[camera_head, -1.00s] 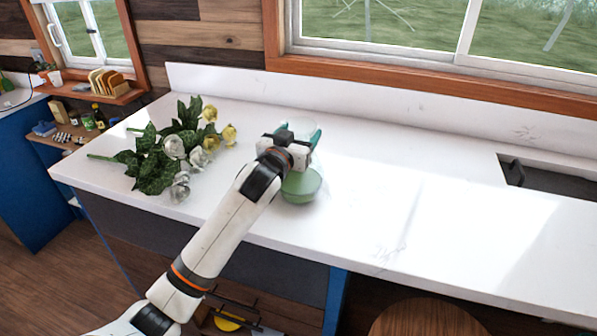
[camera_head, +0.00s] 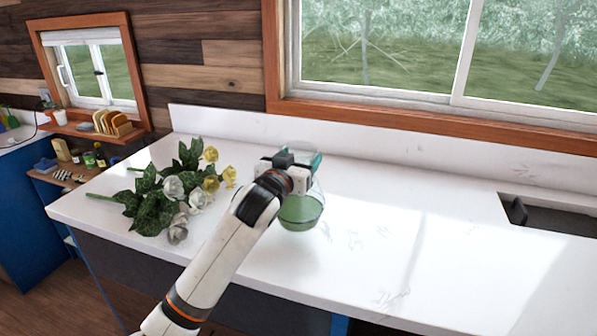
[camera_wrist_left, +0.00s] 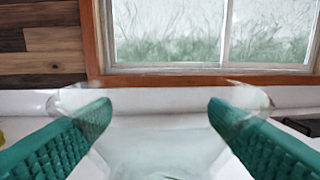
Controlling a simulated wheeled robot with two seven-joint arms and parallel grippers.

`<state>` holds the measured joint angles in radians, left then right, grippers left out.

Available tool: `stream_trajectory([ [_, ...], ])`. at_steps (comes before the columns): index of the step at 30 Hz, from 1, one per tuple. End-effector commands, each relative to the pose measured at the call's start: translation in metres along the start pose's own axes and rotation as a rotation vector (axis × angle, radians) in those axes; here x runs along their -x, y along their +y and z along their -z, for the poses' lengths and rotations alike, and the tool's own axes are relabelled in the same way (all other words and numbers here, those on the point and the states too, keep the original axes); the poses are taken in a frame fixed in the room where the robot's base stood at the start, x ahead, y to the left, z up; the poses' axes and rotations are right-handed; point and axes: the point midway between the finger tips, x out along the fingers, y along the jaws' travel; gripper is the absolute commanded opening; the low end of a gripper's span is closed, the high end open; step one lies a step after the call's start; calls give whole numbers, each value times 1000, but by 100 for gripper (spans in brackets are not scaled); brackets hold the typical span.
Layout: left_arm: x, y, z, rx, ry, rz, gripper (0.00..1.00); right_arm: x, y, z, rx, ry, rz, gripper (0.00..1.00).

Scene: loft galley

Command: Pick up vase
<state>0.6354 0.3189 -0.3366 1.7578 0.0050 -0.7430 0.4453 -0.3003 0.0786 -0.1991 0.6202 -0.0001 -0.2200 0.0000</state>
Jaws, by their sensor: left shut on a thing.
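The vase (camera_head: 300,211) is clear glass with a green lower part. It stands upright in the head view over the white counter; I cannot tell whether its base touches the counter. My left gripper (camera_head: 303,164) is shut on the vase's upper part, and the gripper and wrist hide some of it. In the left wrist view, the vase's flared glass neck (camera_wrist_left: 160,130) lies between the two green fingertips (camera_wrist_left: 160,108). My right gripper is in neither view.
White and yellow flowers (camera_head: 178,190) with dark leaves lie on the counter (camera_head: 400,230) left of the vase. A sink (camera_head: 550,212) is at the right. Windows and a low backsplash (camera_head: 400,160) stand behind. The counter between vase and sink is clear.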

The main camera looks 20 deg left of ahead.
Motion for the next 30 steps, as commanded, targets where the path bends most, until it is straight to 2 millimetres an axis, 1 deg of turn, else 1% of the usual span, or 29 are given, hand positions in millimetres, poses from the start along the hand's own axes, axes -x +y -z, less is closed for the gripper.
stream_trajectory([
  [1, 0, 0, -9, -1, -11, 1, 0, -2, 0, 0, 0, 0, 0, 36],
  [3, 0, 0, -16, -1, -11, 1, 0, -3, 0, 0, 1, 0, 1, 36],
  [13, 0, 0, -43, 0, -10, 0, 0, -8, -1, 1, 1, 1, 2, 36],
  [21, 0, 0, -55, 1, -9, 1, 0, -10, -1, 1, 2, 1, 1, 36],
  [30, 1, 0, -58, 0, -8, 1, 0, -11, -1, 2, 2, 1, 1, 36],
])
